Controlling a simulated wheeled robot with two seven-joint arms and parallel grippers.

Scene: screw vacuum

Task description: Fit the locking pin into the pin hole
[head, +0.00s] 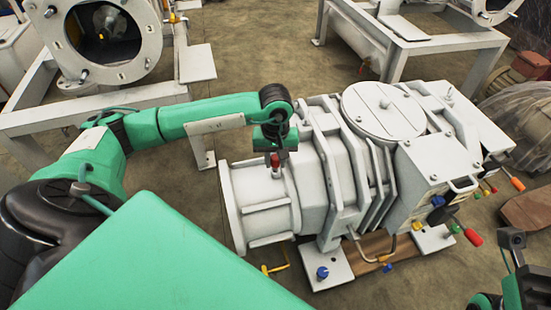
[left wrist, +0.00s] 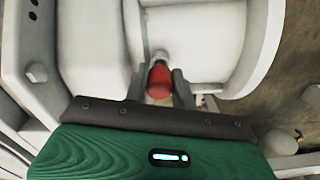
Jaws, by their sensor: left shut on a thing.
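The locking pin, with a red grip (head: 275,161), is at the left end of the large white vacuum pump (head: 258,187). In the left wrist view its red grip (left wrist: 160,80) sits between the fingers, with a small light metal piece just beyond its tip, close to the white body. I cannot tell whether the pin is in a hole; the pin hole itself is not visible. My left gripper (head: 275,150) is shut on the pin, above the pump's neck. What seems to be my right gripper (head: 522,275) is partly in view at the bottom right, its jaws unclear.
The pump has a round lid (head: 383,110) on top and ribs beside my left gripper. Coloured handles, including an orange one (head: 517,184), stick out at its right end. White frames with machines (head: 105,40) stand behind. The brown floor between is open.

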